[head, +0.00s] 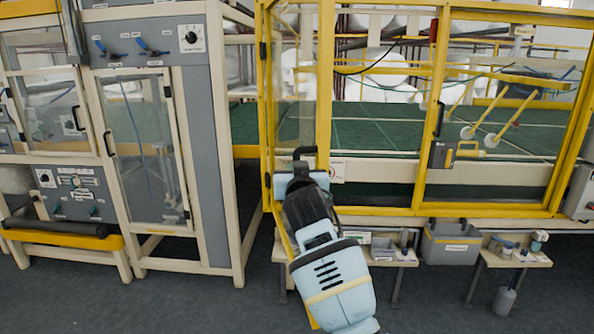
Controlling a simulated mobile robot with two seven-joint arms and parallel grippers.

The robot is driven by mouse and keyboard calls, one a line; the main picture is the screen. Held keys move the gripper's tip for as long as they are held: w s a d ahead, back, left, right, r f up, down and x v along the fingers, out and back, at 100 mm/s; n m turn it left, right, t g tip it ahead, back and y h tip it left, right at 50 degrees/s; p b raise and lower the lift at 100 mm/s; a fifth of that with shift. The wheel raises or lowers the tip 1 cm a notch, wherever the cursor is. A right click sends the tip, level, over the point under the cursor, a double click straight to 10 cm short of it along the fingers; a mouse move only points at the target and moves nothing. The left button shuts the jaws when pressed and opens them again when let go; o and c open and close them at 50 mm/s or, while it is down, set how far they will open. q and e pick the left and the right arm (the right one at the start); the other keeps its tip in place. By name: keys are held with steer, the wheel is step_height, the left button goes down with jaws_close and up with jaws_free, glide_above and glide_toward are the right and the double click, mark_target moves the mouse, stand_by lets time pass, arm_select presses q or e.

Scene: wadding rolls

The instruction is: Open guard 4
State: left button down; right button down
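The yellow-framed guard has a clear panel (296,85) at the left of the yellow enclosure. It appears swung outward toward me, with its lower yellow edge running down behind my arm. A black handle (306,151) shows near its free edge. One light blue and black arm of mine, which I take as the right, rises from the bottom middle. Its gripper (302,170) is at the handle, just below its top bend. The fingers are hidden, so their grip is unclear. My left gripper is out of view. I cannot read a guard number.
Another yellow-framed panel (500,110) with a black handle stands to the right. A grey bin (450,246) and low shelves are beneath the enclosure. A grey cabinet (150,150) with clear doors stands left. Dark floor (190,305) is free in front.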

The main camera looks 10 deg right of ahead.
steer(key=c, duration=1.4)
jaws_free()
steer(key=shift+c, duration=0.2)
steer(key=shift+s+d, duration=0.1)
